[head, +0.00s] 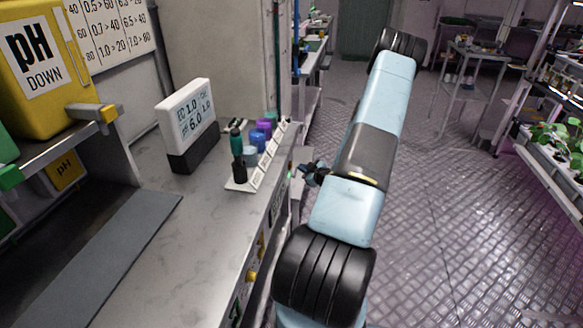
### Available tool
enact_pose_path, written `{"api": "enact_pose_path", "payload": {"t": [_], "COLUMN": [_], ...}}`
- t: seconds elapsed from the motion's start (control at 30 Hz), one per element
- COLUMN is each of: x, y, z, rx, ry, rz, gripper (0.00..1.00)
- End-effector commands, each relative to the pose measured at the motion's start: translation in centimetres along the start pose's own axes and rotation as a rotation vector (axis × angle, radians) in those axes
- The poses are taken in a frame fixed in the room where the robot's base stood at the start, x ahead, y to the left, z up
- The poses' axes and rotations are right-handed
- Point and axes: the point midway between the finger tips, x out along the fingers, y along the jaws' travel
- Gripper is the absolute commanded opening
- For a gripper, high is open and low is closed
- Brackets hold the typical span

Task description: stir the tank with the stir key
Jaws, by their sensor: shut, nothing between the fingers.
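My gripper (313,174) is small and dark in the head view, just off the right edge of the grey counter, at the level of the small rack. It is shut and empty. I cannot pick out the stir key for certain. A teal-and-black upright tool (238,158) stands at the left of the small white rack (240,186) on the counter, left of my gripper and apart from it. I cannot make out the stirring tank. The counter's front face, with yellow and green fittings, is seen only at a steep angle, and my arm covers part of the view.
A white meter display (186,115) stands on the counter (150,240). Blue and purple caps (263,127) sit by the rack. A yellow pH DOWN container (38,65) with a tap is at left. Plant troughs (555,160) stand at right. The metal floor (450,240) between is clear.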

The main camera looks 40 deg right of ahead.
Motion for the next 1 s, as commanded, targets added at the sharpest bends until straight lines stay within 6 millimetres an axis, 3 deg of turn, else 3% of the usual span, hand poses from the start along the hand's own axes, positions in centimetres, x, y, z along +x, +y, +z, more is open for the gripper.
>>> {"api": "enact_pose_path", "payload": {"t": [0.5, 1.0], "x": [-2.8, -3.0], "y": [2.0, 2.2], "z": [2.0, 2.1], "rx": [-0.001, 0.000], "ry": [0.000, 0.000], "rz": [0.001, 0.000], "gripper": [0.00, 0.00]}}
